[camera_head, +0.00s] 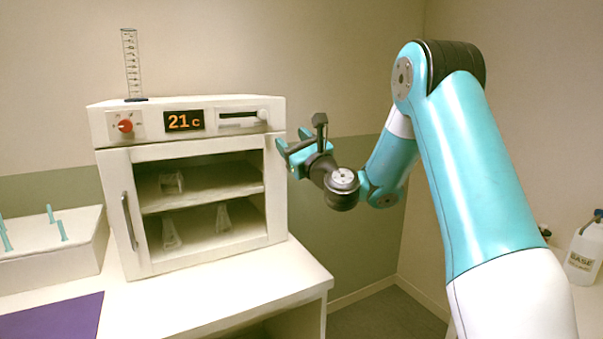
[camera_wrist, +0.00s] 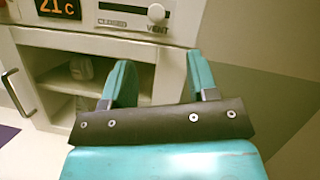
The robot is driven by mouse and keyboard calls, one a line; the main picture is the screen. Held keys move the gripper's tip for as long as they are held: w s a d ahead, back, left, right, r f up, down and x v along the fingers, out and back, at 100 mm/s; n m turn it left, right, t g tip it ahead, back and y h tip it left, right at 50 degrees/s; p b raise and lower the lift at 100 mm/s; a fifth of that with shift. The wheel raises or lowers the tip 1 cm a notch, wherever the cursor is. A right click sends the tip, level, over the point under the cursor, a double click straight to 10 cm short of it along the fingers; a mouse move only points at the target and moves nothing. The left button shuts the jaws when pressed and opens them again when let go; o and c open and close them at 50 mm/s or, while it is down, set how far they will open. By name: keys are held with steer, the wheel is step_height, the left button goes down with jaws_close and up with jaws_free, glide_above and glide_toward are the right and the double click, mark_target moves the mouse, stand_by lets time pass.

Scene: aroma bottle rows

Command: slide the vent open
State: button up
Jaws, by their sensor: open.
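The vent slider is a pale knob (camera_head: 262,115) at the right end of a dark slot (camera_head: 238,119) on the oven's top panel. In the wrist view the round knob (camera_wrist: 156,13) sits at the right end of its slot, above the printed word VENT. My gripper (camera_head: 284,150) is just right of the oven's front right edge, lower than the knob and apart from it. In the wrist view my gripper (camera_wrist: 160,82) shows two teal fingers spread apart with nothing between them. The knob lies beyond the fingertips.
The white oven (camera_head: 120,160) has a glass door with a handle (camera_head: 129,220) at left, glassware inside, a red dial (camera_head: 125,126) and a 21 c display (camera_head: 184,121). A graduated cylinder (camera_head: 131,65) stands on top. A rack (camera_head: 50,255) stands left.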

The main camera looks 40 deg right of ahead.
steer(key=shift+b+v, duration=1.4)
steer(key=shift+v, duration=0.45)
steer(key=s+a+f+n+g+y, duration=0.1)
steer(key=s+a+n+g+y, duration=0.2)
steer(key=a+n, duration=0.45)
steer(key=s+a+f+n+g+y, duration=0.1)
steer(key=s+a+n+g+y, duration=0.1)
steer(key=a+n+g+y, duration=0.45)
steer(key=s+a+f+n+g+y, duration=0.1)
steer(key=s+a+n+y, duration=0.1)
steer(key=a+n, duration=0.6)
steer(key=s+a+f+n+g+h, duration=0.1)
steer(key=s+a+f+n+g, duration=0.15)
steer(key=s+n, duration=0.2)
steer(key=s+a+f+n+g+h+p, duration=0.1)
steer(key=s+a+f+n+g, duration=0.15)
steer(key=s, duration=0.35)
steer(key=s+a+f+n+g+h, duration=0.1)
steer(key=s+a+f+n+g, duration=0.15)
steer(key=s+n+g, duration=0.2)
steer(key=s+d+f+n+g+h, duration=0.1)
steer(key=s+d+n+h, duration=0.1)
steer(key=s, duration=0.3)
steer(key=s+d+f+n+g+h, duration=0.1)
steer(key=s+d+f+n+h, duration=0.1)
steer(key=s+n, duration=0.1)
steer(key=shift+s+d+n, duration=0.35)
steer(key=shift+s, duration=0.5)
steer(key=shift+f, duration=0.1)
